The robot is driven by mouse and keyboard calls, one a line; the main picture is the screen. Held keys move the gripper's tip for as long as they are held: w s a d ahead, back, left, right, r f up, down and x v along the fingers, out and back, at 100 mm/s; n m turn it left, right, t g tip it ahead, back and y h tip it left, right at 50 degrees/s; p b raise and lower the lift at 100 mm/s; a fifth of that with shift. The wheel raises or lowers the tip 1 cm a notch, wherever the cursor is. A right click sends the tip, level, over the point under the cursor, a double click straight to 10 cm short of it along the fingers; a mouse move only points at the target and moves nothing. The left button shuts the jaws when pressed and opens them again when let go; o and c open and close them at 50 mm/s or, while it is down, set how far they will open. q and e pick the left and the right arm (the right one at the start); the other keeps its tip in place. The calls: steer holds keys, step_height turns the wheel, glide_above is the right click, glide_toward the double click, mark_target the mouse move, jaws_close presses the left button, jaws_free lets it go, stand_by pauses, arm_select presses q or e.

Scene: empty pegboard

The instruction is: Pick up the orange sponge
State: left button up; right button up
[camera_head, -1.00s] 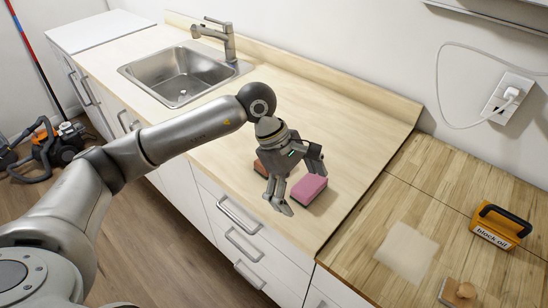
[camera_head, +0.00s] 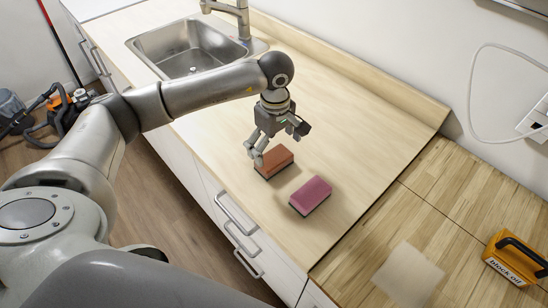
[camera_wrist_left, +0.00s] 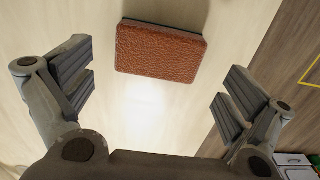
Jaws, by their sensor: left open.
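The orange sponge (camera_head: 274,161), with a dark underside, lies on the light wood counter. In the left wrist view the orange sponge (camera_wrist_left: 160,52) shows its rough face, at the top centre, ahead of and between the spread fingers. My left gripper (camera_head: 270,150) is open and empty, above and just beside the orange sponge in the head view. It also shows in the left wrist view (camera_wrist_left: 160,90), with one finger on each side. I cannot tell its exact height above the counter. My right gripper is not in view.
A sink (camera_head: 190,50) with a faucet (camera_head: 240,12) is at the upper left. An orange block-oil container (camera_head: 515,258) stands at the right.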

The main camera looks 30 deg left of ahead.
mark_target(274, 157)
arm_select(q)
steer(key=shift+w+f, duration=0.1)
steer(key=shift+f, duration=0.2)
step_height(274, 157, down, 4)
steer(key=p, duration=0.3)
steer(key=shift+a, duration=0.15)
steer(key=shift+f, duration=0.5)
steer(key=c, duration=0.5)
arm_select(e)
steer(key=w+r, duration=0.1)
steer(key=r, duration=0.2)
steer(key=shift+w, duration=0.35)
